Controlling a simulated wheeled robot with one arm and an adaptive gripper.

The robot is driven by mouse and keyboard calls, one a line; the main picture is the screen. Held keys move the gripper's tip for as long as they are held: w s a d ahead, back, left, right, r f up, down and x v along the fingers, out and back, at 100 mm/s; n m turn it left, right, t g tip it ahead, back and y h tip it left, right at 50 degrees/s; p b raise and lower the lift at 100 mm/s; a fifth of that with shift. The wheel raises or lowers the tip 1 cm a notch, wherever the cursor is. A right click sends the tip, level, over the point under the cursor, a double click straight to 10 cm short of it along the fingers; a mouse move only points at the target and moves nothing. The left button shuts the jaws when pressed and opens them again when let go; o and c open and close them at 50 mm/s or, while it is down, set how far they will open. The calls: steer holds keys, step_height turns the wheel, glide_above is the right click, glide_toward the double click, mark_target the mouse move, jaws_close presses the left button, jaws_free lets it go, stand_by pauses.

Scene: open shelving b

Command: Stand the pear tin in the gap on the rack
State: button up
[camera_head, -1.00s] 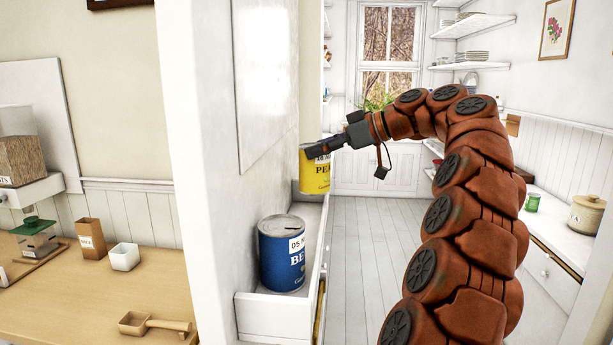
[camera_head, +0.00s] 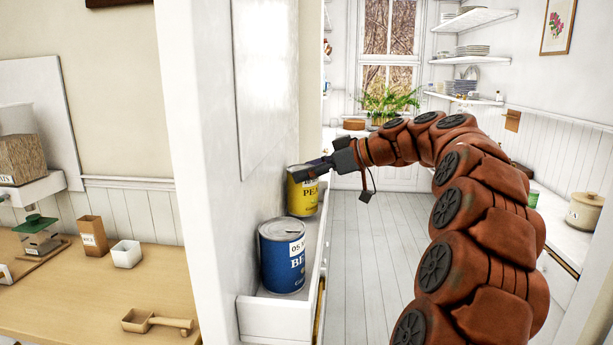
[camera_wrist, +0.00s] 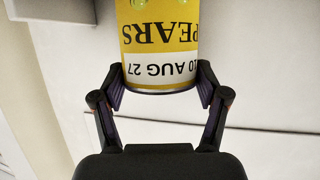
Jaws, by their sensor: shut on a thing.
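The pear tin (camera_head: 301,197) is yellow with a white label strip and stands upright behind the blue tin, over the white rack (camera_head: 262,312). I cannot tell whether its base touches the rack floor. My gripper (camera_head: 308,172) reaches in from the right and is shut on the tin near its top. The gap's far side is hidden behind the tin and gripper.
A blue tin (camera_head: 282,262) stands at the rack's near end, in front of the pear tin. A white wall (camera_head: 215,170) rises along the rack's left side. The floor (camera_head: 365,240) right of the rack is clear. A wooden table (camera_head: 90,300) is at left.

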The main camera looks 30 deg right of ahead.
steer(key=shift+f, duration=0.35)
steer(key=shift+w+a+f+p, duration=0.1)
steer(key=shift+a+f+p, duration=0.05)
steer(key=shift+f+p, duration=0.35)
steer(key=shift+f+b, duration=0.2)
steer(key=shift+b, duration=0.1)
steer(key=o, duration=1.6)
steer(key=shift+r+p, duration=0.25)
steer(key=shift+p, duration=0.1)
steer(key=b+v, duration=0.3)
steer(key=v, duration=0.9)
steer(key=shift+f, duration=0.2)
